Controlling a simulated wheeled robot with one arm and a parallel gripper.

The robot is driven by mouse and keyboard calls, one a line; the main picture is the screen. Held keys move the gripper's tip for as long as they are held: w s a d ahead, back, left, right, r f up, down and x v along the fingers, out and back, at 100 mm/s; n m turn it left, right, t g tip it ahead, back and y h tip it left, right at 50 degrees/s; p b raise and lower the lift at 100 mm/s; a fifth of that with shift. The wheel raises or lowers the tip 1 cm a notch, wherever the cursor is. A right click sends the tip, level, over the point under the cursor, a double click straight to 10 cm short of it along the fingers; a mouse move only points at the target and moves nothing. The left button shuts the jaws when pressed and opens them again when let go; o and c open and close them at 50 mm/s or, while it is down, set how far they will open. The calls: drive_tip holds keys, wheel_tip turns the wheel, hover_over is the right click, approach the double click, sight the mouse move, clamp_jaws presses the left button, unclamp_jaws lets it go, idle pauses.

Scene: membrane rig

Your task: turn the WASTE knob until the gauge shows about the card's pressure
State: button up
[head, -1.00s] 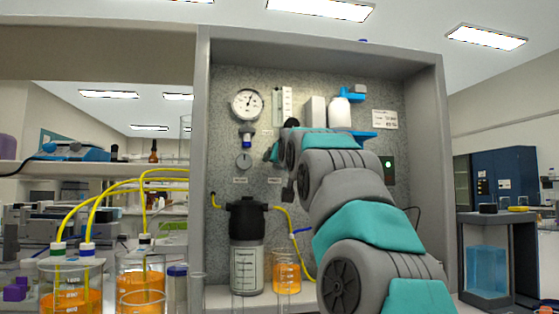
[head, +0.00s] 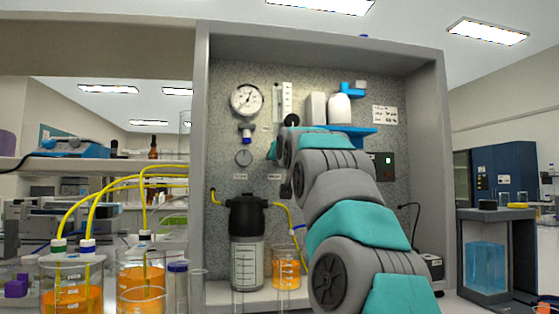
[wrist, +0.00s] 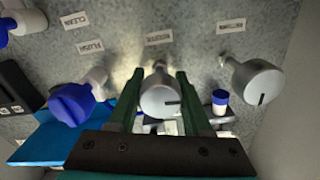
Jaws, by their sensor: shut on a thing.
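The wrist view shows my gripper (wrist: 160,98) with its green fingers on either side of a grey round knob (wrist: 160,92) with a dark pointer mark, shut on it. The label by this knob (wrist: 159,38) is too small and turned to read, so I cannot tell from it whether this is WASTE. A second grey knob (wrist: 255,82) is to the right, untouched. In the head view my arm hides my gripper and the held knob. The round white gauge (head: 247,99) is in view, its needle pointing up and slightly right. The white card (head: 385,115) is unreadable.
In the wrist view a blue knob (wrist: 73,103) is close left of my gripper. In the head view a dark-capped vessel (head: 247,240) and a beaker of orange liquid (head: 286,268) stand below the panel. A blue shelf holds a white bottle (head: 339,109).

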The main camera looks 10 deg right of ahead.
clamp_jaws()
drive_tip(key=shift+n, duration=1.9)
drive_tip(key=o, duration=1)
unclamp_jaws()
drive_tip(key=shift+c, duration=0.2)
drive_tip(key=shift+s, duration=0.1)
drive_tip(key=s+b, duration=0.2)
drive_tip(key=s, duration=0.5)
drive_tip(key=shift+s, duration=0.35)
